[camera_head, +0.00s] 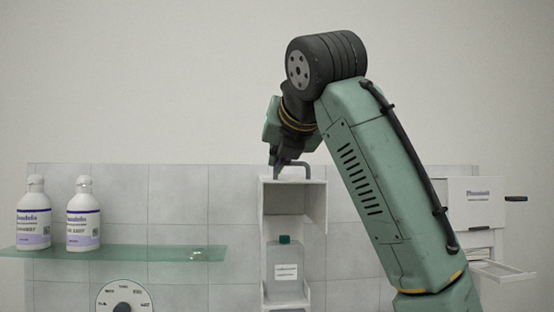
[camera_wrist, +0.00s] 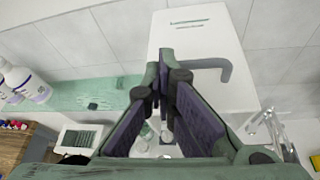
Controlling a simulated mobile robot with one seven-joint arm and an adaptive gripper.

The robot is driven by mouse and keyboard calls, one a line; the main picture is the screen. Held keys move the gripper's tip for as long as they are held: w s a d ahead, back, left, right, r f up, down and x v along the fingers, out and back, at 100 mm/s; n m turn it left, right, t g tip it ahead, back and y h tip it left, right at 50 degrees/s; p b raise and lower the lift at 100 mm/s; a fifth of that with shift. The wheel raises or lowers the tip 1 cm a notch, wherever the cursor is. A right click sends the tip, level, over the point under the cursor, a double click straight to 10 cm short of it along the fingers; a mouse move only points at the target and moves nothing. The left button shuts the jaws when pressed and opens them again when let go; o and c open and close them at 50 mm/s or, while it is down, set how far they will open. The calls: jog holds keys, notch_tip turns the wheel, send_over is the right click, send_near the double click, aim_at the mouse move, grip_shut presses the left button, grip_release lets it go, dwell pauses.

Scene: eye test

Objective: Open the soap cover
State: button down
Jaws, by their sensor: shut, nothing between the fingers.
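A tall white soap dispenser (camera_head: 315,215) stands against the tiled wall, its front showing an open recess. A translucent bottle with a teal cap (camera_head: 285,265) stands inside it. A grey bent handle (camera_head: 298,164) sits at the top of the dispenser. In the wrist view the handle (camera_wrist: 212,66) shows right of my fingers, against the white cover (camera_wrist: 195,32). My gripper (camera_head: 275,162) is at the dispenser's top left, its fingers together and empty. It also shows in the wrist view (camera_wrist: 165,78). Whether the fingers touch the handle, I cannot tell.
Two white soap bottles (camera_head: 33,215) stand on a green glass shelf (camera_head: 150,254) at left. A round dial (camera_head: 124,298) is below the shelf. A white wall unit (camera_head: 475,205) with a projecting tray (camera_head: 502,271) is at right, partly behind my arm.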

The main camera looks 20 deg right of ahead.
jog(key=shift+s, duration=0.15)
jog(key=v, duration=1.1)
jog(key=shift+s+r, duration=0.25)
jog(key=shift+s, duration=0.1)
